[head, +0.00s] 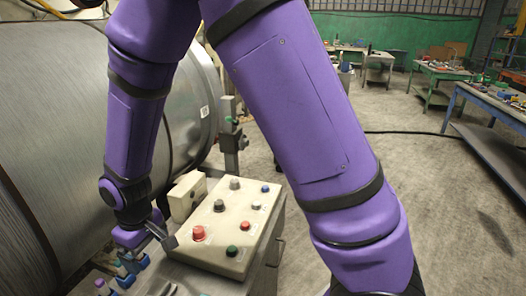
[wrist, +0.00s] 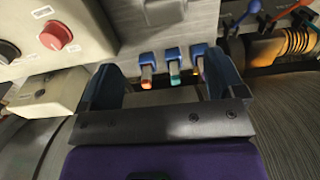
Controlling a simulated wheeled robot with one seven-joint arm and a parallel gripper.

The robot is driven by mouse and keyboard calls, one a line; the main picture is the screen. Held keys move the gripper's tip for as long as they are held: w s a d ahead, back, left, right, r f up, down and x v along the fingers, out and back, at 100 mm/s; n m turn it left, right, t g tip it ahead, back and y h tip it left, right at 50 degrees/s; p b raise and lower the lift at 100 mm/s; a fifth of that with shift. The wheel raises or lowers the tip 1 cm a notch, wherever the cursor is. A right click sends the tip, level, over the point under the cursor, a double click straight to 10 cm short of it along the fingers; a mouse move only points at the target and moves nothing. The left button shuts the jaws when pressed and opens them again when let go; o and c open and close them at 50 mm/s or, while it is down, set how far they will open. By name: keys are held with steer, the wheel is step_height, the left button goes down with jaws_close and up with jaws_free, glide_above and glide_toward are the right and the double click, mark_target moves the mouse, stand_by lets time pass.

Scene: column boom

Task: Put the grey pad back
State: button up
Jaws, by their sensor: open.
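My gripper (wrist: 158,68) is open, with one dark blue-grey finger on each side in the wrist view. Several blue-capped pieces (wrist: 173,58) with orange, teal and red ends lie beyond and between its fingertips, and no object shows clearly held. In the head view my gripper (head: 150,242) is low beside the left edge of the beige control box, by blue-topped pieces (head: 125,278). I cannot pick out the grey pad with certainty in either view; my arm and gripper hide part of the bench.
The beige control box (head: 243,205) has red, green, black and blue buttons; a smaller beige box (head: 187,195) adjoins it. A large metal drum (head: 50,90) stands close at left. Coloured tools (wrist: 270,18) and a copper-coloured coil (wrist: 290,45) are at right in the wrist view. Open floor (head: 430,200) lies right.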

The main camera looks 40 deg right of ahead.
steer(key=s+d+r+m+t+y, duration=0.1)
steer(key=s+d+r+m, duration=0.1)
steer(key=d+r, duration=0.55)
steer(key=s+d+r+m+t, duration=0.15)
steer(key=d+r, duration=0.35)
steer(key=r, duration=0.6)
steer(key=s+d+r+m+t, duration=0.1)
steer(key=s+d+r, duration=0.3)
steer(key=s, duration=0.3)
steer(key=s+d+r+m+t+h, duration=0.1)
steer(key=s+d+r+m, duration=0.1)
steer(key=s+d+r, duration=0.3)
steer(key=s+d, duration=0.2)
steer(key=s, duration=0.1)
steer(key=shift+s+r, duration=0.15)
steer(key=shift+t, duration=0.25)
steer(key=shift+c, duration=0.2)
